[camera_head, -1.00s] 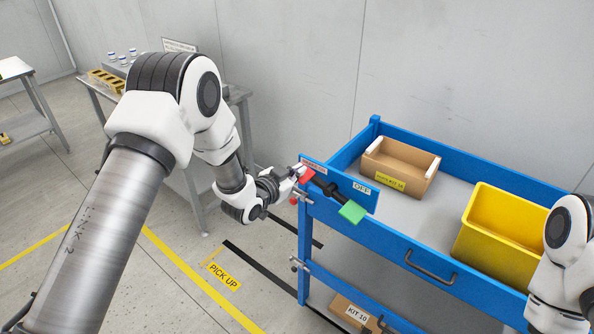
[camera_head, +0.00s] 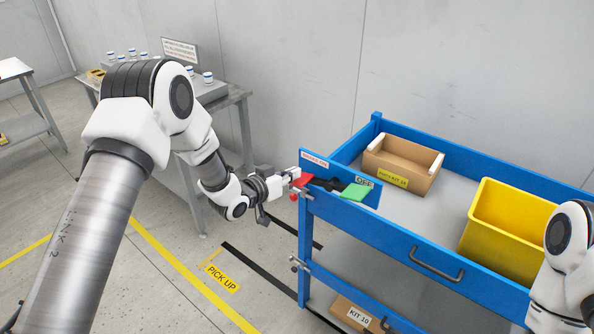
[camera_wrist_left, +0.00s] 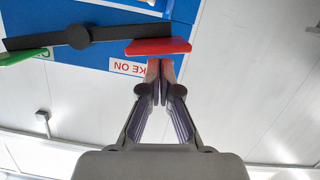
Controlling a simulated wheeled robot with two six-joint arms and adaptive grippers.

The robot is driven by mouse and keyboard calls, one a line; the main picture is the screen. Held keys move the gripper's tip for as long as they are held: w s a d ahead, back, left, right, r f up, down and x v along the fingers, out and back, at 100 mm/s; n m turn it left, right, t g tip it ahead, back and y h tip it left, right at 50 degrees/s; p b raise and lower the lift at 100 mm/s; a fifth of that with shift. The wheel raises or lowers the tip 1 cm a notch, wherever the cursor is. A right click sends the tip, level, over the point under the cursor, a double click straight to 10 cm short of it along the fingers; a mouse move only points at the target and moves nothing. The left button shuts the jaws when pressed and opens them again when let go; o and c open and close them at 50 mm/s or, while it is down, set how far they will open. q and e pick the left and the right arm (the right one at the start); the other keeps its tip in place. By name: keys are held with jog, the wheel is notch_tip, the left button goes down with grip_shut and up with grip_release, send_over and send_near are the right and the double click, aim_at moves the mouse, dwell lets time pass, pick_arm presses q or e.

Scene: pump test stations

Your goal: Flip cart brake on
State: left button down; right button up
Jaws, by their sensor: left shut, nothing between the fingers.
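The brake is a black rocker bar (camera_head: 326,184) on a blue plate at the cart's near left corner. Its red end pad (camera_head: 303,180) is at the left, beside the BRAKE ON label, and its green end pad (camera_head: 356,191) is at the right near OFF. In the left wrist view the fingertips (camera_wrist_left: 160,64) lie against or just short of the red pad (camera_wrist_left: 158,47); contact is unclear. My right gripper is out of view.
The blue cart (camera_head: 400,238) carries a cardboard box (camera_head: 402,165) and a yellow bin (camera_head: 507,225). A KIT 10 box (camera_head: 352,312) sits on its lower shelf. A grey table (camera_head: 238,97) with several small jars stands behind my left arm.

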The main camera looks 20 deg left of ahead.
pick_arm(q)
jog(key=shift+a+f+b, duration=0.1)
jog(key=shift+f+b, duration=0.4)
jog(key=shift+f, duration=0.1)
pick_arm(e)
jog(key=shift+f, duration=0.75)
pick_arm(q)
jog(key=shift+s+f, duration=0.1)
